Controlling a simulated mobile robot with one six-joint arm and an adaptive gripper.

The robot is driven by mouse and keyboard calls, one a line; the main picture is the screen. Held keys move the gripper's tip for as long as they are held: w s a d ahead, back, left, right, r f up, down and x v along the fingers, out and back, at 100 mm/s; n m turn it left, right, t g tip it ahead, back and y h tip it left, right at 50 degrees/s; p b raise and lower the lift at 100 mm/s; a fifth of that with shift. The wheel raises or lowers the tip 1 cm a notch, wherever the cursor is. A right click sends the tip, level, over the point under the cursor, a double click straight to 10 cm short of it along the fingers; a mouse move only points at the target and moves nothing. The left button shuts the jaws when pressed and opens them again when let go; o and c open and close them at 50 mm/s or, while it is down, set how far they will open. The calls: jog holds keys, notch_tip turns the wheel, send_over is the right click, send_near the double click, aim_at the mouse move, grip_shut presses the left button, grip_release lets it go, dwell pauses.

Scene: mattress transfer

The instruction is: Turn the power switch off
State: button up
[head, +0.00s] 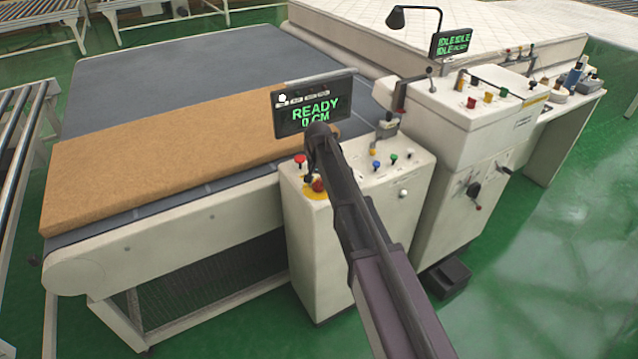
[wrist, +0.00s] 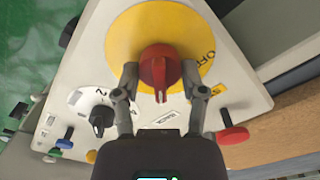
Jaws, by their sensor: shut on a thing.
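The power switch is a red rotary knob (wrist: 160,62) on a yellow disc (wrist: 130,35) on the control box. A white mark on the knob points toward the bottom of the wrist view, near a small label (wrist: 166,117) I cannot read clearly. An OFF label (wrist: 205,58) sits right of the knob. My gripper (wrist: 160,74) is shut on the knob, one finger on each side. In the head view the knob (head: 319,185) shows partly below my arm, on the white control box (head: 325,255); the fingers are mostly hidden.
A red push button (head: 300,159) stands close beside the disc. A black-and-white selector (wrist: 100,118) lies left of my fingers. A display (head: 313,103) reads READY 0 CM behind my wrist. A brown mattress slab (head: 150,155) lies on the conveyor to the left.

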jog(key=n, duration=0.4)
jog(key=shift+n, duration=0.3)
jog(key=n, duration=0.4)
jog(key=shift+n, duration=0.3)
jog(key=n, duration=0.4)
jog(key=shift+n, duration=2.3)
jog(key=o, duration=1.2)
jog(key=shift+c, duration=0.2)
